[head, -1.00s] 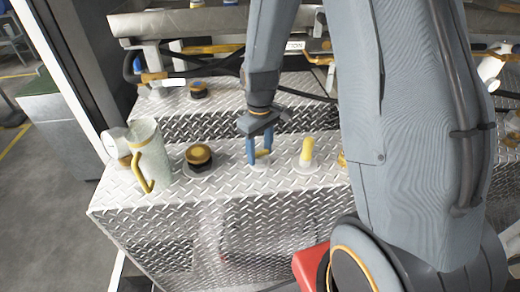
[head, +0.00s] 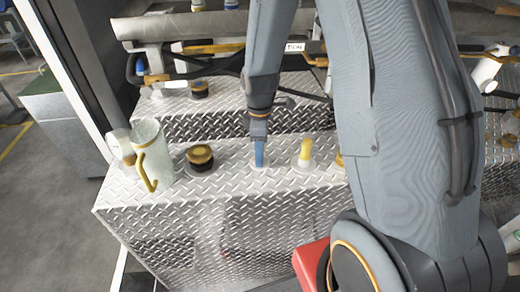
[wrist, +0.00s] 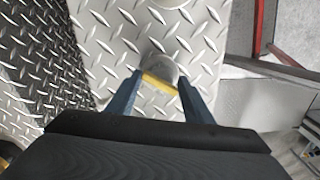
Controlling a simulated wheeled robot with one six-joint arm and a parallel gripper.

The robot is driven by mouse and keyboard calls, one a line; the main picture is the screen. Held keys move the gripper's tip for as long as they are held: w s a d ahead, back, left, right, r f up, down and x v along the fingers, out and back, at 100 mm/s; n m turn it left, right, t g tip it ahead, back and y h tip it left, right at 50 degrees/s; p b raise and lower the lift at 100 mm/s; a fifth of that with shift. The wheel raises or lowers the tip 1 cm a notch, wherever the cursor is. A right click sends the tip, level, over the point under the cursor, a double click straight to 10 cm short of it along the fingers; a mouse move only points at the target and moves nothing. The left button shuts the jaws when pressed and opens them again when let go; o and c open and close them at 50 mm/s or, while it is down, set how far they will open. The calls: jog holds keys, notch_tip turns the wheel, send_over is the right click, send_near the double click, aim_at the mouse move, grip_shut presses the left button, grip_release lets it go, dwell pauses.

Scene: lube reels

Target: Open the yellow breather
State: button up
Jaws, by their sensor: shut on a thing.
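The yellow breather shows in the wrist view as a short yellow bar (wrist: 160,83) over a round grey base (wrist: 163,62). My gripper (wrist: 160,77) has one blue finger at each end of the bar and is shut on it. In the head view my gripper (head: 259,163) points straight down at the tread-plate top, its fingers seen edge-on as one blue strip. They hide the yellow bar there.
A yellow-topped post (head: 305,153) stands close on the right. A black-and-yellow cap (head: 200,158) and a pale jug (head: 151,155) with a yellow handle stand on the left. Pipes and hoses (head: 200,48) run behind. The tread-plate box (head: 225,185) has a front edge.

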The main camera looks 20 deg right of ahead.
jog(key=shift+n, duration=0.5)
jog(key=n+p, duration=0.1)
jog(key=n, duration=0.4)
jog(key=shift+n, duration=0.4)
jog(key=o, duration=1.1)
